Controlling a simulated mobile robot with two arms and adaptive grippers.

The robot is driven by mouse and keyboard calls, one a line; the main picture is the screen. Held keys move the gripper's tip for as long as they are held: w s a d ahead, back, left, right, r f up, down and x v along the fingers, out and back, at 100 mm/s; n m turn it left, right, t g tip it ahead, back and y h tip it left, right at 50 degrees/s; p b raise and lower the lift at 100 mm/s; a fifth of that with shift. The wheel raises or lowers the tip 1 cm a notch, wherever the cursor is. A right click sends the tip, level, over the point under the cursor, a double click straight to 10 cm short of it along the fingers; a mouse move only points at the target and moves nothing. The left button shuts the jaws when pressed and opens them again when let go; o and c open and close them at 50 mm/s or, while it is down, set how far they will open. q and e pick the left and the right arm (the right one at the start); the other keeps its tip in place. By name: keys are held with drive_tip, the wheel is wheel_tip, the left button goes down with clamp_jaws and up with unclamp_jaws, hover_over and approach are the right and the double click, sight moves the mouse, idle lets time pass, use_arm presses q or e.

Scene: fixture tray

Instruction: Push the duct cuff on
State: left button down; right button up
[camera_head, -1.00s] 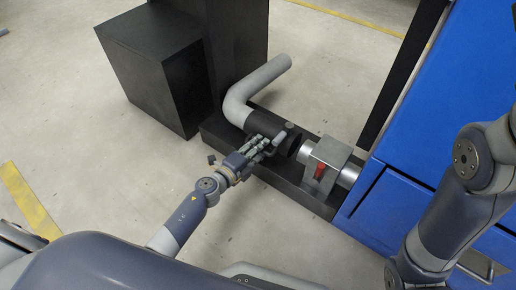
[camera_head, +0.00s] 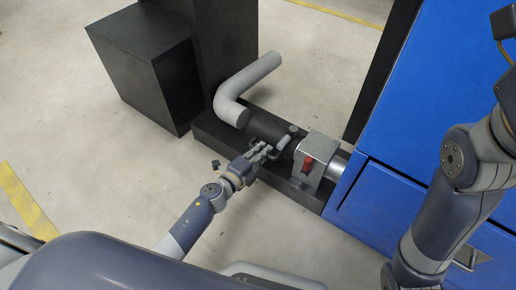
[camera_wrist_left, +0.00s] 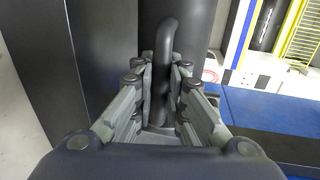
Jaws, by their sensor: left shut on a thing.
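A black duct cuff (camera_head: 262,124) sits on the end of a grey bent duct (camera_head: 232,103), lying along a dark base. My left gripper (camera_head: 263,154) is shut on the cuff's curved handle. In the left wrist view the dark handle (camera_wrist_left: 168,62) stands between the fingers (camera_wrist_left: 160,100), with the dark cuff (camera_wrist_left: 188,18) behind it. To the right, a metal pipe (camera_head: 338,167) passes through a silver clamp block (camera_head: 318,146) with a red lever (camera_head: 307,163). The cuff's right end is close to the pipe's left end; fingers and handle hide whether it overlaps. My right gripper is out of view.
The dark base (camera_head: 208,130) carries the duct and clamp. A black box (camera_head: 150,75) and column stand behind on the left. A blue cabinet (camera_head: 430,90) stands on the right. Floor in front of the base is clear.

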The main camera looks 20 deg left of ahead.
use_arm(q)
drive_tip(key=c, duration=1.6)
unclamp_jaws()
drive_tip(key=v, duration=1.2)
